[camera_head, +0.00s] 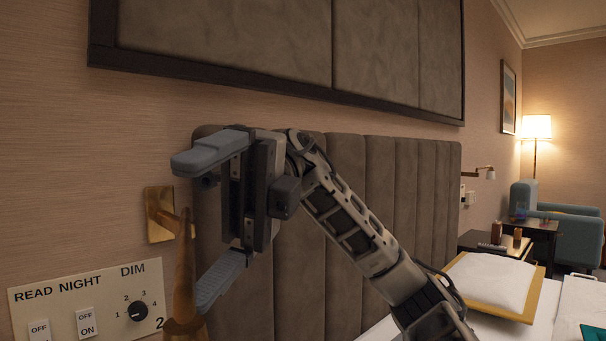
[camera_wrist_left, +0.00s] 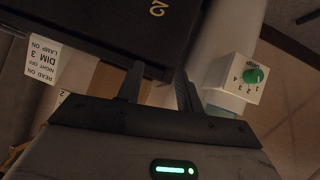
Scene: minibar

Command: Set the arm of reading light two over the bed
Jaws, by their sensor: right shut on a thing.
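Reading light two is a brass light in the head view, with a wall plate (camera_head: 158,214) and a tapered brass part (camera_head: 184,275) standing in front of it. Below it is a wall panel (camera_head: 60,300) marked 2. My right gripper (camera_head: 208,225) is beside the light, one finger above and one below, and is shut on its brass arm; the contact itself is hard to see. My left gripper (camera_wrist_left: 158,88) shows only in the left wrist view, its fingers apart with nothing seen between them.
A padded headboard (camera_head: 380,190) stands behind my right arm. The bed with a white pillow (camera_head: 490,282) is at lower right. Another light (camera_head: 487,172) is on the far wall side.

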